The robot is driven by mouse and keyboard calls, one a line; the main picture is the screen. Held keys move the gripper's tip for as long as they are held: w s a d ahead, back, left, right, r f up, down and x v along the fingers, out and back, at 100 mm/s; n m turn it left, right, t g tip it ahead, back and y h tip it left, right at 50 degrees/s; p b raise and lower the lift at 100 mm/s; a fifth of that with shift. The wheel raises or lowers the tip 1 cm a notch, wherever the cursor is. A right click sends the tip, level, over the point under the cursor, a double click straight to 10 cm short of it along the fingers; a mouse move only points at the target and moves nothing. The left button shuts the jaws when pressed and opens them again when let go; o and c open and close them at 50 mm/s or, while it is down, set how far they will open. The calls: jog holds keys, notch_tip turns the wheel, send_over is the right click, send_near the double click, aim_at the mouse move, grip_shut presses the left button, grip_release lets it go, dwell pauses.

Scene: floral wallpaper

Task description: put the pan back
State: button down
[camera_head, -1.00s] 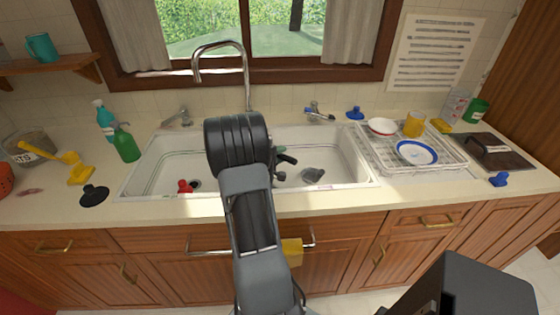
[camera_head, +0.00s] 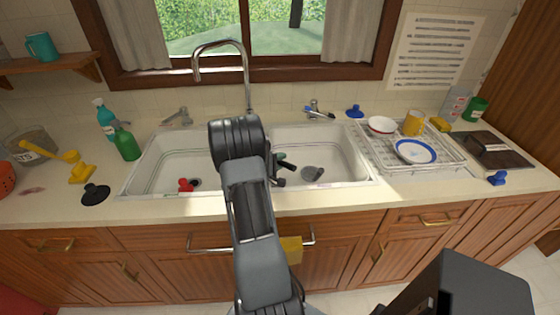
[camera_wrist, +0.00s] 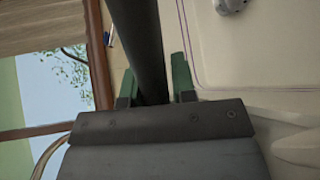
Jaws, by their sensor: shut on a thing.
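My gripper (camera_wrist: 156,88) is shut, with its two green fingers on either side of a dark, round bar (camera_wrist: 138,35) that looks like a handle. The bar runs up out of the top of the wrist view. No pan body shows clearly in either view, so I cannot tell its pose. In the head view my arm reaches over the middle of the double white sink (camera_head: 155,165), and my gripper (camera_head: 281,168) is mostly hidden behind it near the divider.
A faucet (camera_head: 246,75) rises behind the sink. A grey object (camera_head: 313,173) and a red plug (camera_head: 185,185) lie in the basins. A dish rack (camera_head: 440,162) with dishes and a dark board (camera_head: 505,152) are at right. Bottles (camera_head: 127,143) and a black plunger (camera_head: 93,195) are at left.

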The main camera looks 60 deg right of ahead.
jog(key=c, duration=0.9)
grip_release()
jog(key=shift+c, duration=0.2)
jog(key=shift+r+p, duration=0.15)
jog(key=shift+p, duration=0.15)
jog(key=b+v, duration=0.2)
jog(key=v, duration=1)
jog(key=a+r+y, duration=0.1)
jog(key=a+y, duration=0.1)
jog(key=a, duration=0.2)
jog(key=s+a+r+t+y, duration=0.1)
jog(key=a+y, duration=0.1)
jog(key=a, duration=0.3)
jog(key=s+a+r+y, duration=0.1)
jog(key=a+y, duration=0.1)
jog(key=a, duration=0.2)
jog(key=shift+s+a+r+m+t, duration=0.2)
jog(key=shift+a+m+t, duration=0.1)
jog(key=shift+m, duration=0.1)
jog(key=s+a+r+n+t+y, duration=0.1)
jog(key=a+t+y, duration=0.2)
jog(key=a, duration=0.7)
jog(key=s+a+r+n+t+y, duration=0.1)
jog(key=a+r+t+y, duration=0.1)
jog(key=a+y, duration=0.4)
jog(key=a+t, duration=0.1)
jog(key=a, duration=0.4)
jog(key=shift+a+r+n+t, duration=0.2)
jog(key=shift+r+n+t, duration=0.1)
jog(key=shift+t, duration=0.1)
